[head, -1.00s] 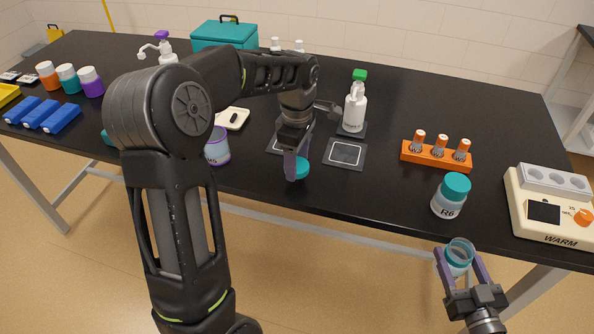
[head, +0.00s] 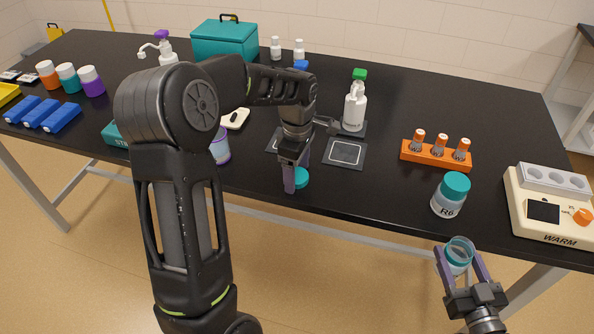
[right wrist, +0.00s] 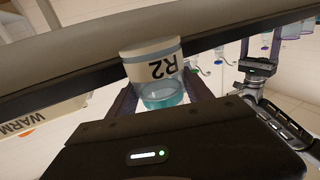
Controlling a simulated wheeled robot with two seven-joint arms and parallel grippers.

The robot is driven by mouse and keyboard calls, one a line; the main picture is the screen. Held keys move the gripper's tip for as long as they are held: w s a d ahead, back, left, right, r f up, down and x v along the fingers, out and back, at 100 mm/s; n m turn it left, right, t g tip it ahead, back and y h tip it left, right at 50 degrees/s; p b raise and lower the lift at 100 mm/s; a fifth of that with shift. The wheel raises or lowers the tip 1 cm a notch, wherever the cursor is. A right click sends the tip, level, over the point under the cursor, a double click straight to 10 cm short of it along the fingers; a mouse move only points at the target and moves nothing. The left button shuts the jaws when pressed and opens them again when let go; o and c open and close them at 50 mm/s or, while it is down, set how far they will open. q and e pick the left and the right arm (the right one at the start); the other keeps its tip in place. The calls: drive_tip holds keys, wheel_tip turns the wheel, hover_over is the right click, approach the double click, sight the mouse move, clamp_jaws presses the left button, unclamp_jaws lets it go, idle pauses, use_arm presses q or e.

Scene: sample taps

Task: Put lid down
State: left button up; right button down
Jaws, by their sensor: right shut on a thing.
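A teal lid (head: 301,178) is between the fingers of my left gripper (head: 296,176), low over the black bench near its front edge. I cannot tell whether the lid touches the bench; the near finger hides part of it. My right gripper (head: 461,268) is shut on an open jar (head: 457,255) with a teal band, in front of the bench edge. In the right wrist view this jar (right wrist: 155,68) carries the label R2.
A teal-lidded jar R6 (head: 449,196), an orange rack (head: 436,155) and a warmer (head: 553,215) stand to the right. A dark square pad (head: 345,154) and a green-capped bottle (head: 355,105) are just beyond my left gripper. The bench front between lid and R6 is clear.

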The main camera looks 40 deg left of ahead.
sight(297, 176)
use_arm(q)
drive_tip(key=shift+o, duration=0.6)
drive_tip(key=shift+r, duration=0.25)
use_arm(e)
drive_tip(key=shift+r, duration=0.15)
drive_tip(key=shift+f, duration=0.3)
use_arm(q)
wheel_tip(297, 176, up, 12)
drive_tip(key=shift+f, duration=0.15)
